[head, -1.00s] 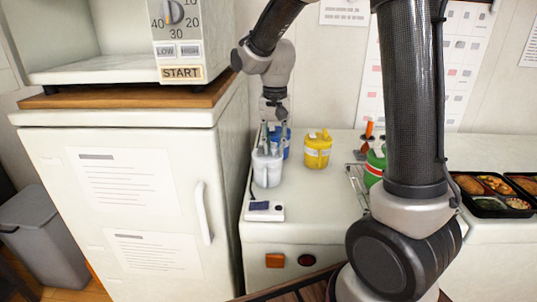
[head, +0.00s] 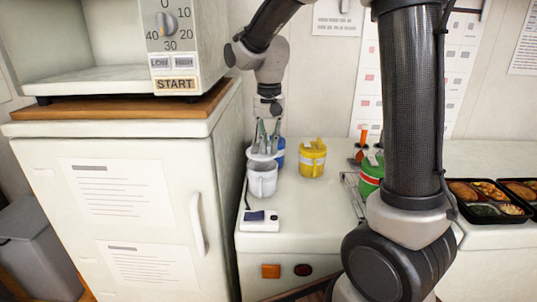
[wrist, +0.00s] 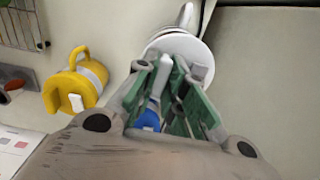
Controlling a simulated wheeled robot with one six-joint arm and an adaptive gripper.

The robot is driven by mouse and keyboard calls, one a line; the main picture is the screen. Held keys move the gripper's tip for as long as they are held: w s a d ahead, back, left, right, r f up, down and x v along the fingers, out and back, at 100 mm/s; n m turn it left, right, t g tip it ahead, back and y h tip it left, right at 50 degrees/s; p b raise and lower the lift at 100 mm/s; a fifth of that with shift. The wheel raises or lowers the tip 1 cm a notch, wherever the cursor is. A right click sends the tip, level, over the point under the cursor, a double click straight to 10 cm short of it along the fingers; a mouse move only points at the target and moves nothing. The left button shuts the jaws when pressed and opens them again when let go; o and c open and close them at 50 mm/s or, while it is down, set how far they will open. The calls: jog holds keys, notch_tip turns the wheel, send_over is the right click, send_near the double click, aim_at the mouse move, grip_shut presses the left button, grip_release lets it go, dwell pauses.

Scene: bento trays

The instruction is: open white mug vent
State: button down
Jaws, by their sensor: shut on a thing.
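The white mug (head: 262,184) stands upright on the counter against the blue mug (head: 279,158), which is partly hidden behind it. My gripper (head: 264,148) is above the white mug, pointing down. In the wrist view its green-padded fingers (wrist: 165,68) are closed around a small white tab on the white lid (wrist: 200,55). In the head view a white disc shows at the fingertips, over the mug's rim, and seems slightly raised from it. The fingers hide part of the lid, so I cannot tell how far the vent is open.
A yellow mug (head: 312,160) stands to the right, with a green mug (head: 370,176) beyond it near a wire rack. A white power strip (head: 260,221) lies in front of the white mug. The fridge (head: 120,190) stands close on the left. Bento trays (head: 487,221) sit far right.

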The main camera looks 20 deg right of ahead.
aim_at(269, 143)
notch_tip(269, 143, up, 5)
jog(key=shift+f, duration=3.95)
jog(key=shift+f, duration=0.15)
jog(key=c, duration=1.4)
grip_release()
jog(key=shift+o, duration=0.3)
jog(key=o, duration=0.4)
